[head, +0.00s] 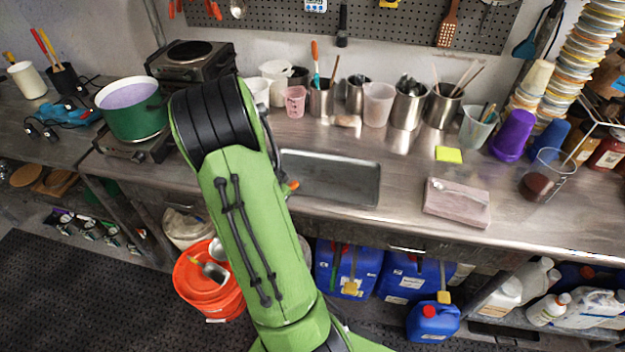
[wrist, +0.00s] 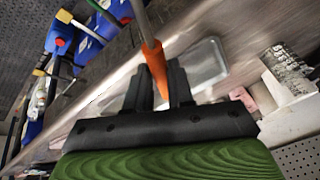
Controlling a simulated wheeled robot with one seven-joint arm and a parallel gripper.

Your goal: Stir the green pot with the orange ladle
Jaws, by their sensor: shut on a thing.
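The green pot (head: 137,121) stands on a burner at the left of the steel counter in the head view. Pale lilac liquid shows inside it. In the wrist view my gripper (wrist: 160,84) is shut on the orange handle of the ladle (wrist: 154,58). Its grey shaft runs up and out of the frame, and the bowl is out of sight. In the head view my green arm hides the gripper; a small orange tip of the ladle (head: 292,185) shows beside the arm, by the tray's left edge. The ladle is apart from the pot.
A second hot plate (head: 190,60) stands behind the pot. A shallow steel tray (head: 330,176) lies on the counter right of my arm. Steel cups and pitchers (head: 409,106) line the back. An orange bucket (head: 207,290) is on the floor, beside blue canisters (head: 348,268).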

